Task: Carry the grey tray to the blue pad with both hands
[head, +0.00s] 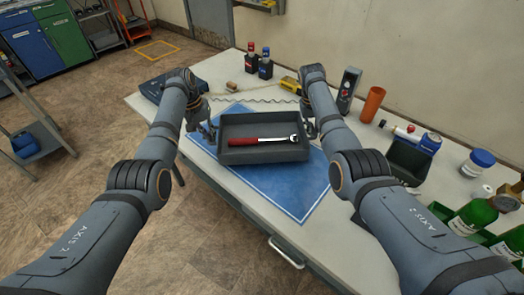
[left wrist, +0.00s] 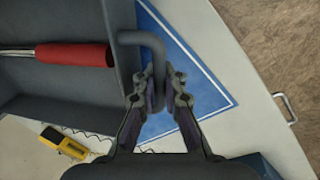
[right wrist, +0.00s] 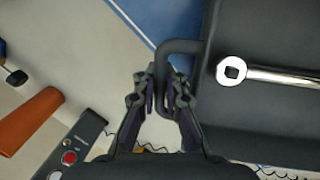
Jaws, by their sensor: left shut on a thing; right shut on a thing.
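The grey tray (head: 262,153) is over the blue pad (head: 297,192) on the table, with a red-handled wrench (head: 264,141) lying in it. The wrench's red grip shows in the left wrist view (left wrist: 72,55) and its metal end in the right wrist view (right wrist: 232,71). My left gripper (head: 210,131) is shut on the tray's left handle (left wrist: 150,45). My right gripper (head: 309,129) is shut on the tray's right handle (right wrist: 178,48). I cannot tell whether the tray touches the pad or hangs just above it.
A grey remote-like device (head: 348,90), an orange cylinder (head: 372,104), a dark bin (head: 409,159) and green bottles (head: 473,216) are on the right. The table's front edge is close to the pad.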

